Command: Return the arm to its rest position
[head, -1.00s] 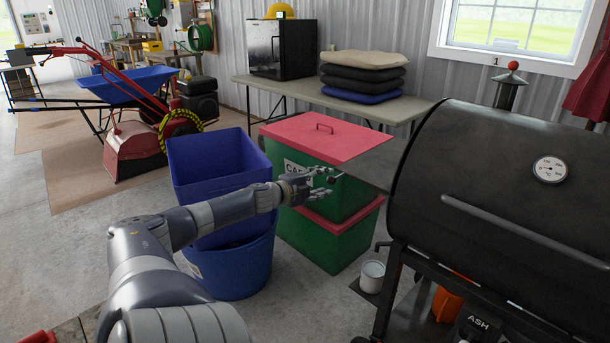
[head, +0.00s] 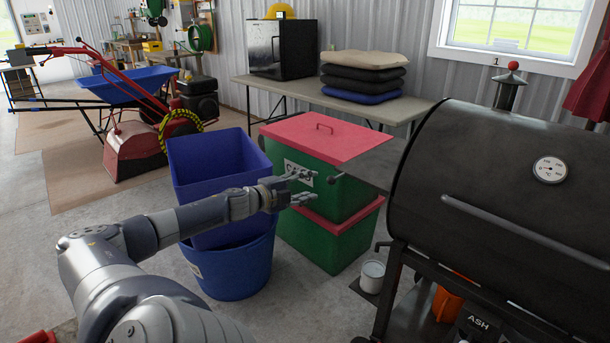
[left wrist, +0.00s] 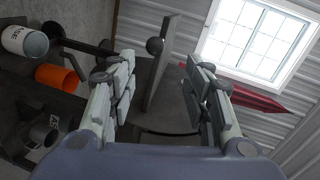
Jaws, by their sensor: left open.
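My left gripper (head: 304,187) is open and empty in the head view. It is held out in front of the green bins with red lids, covering part of the upper bin's label. In the left wrist view its two fingers (left wrist: 160,95) stand apart with nothing between them. My left arm comes in from the bottom left and passes in front of the blue bins. My right gripper is in neither view.
The black smoker grill (head: 480,190) with its side shelf (head: 375,163) stands close on the right. Stacked blue bins (head: 225,165) and green bins (head: 325,240) are beside the arm. A white bucket (head: 372,274) hangs low by the grill. A table (head: 300,95) stands behind.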

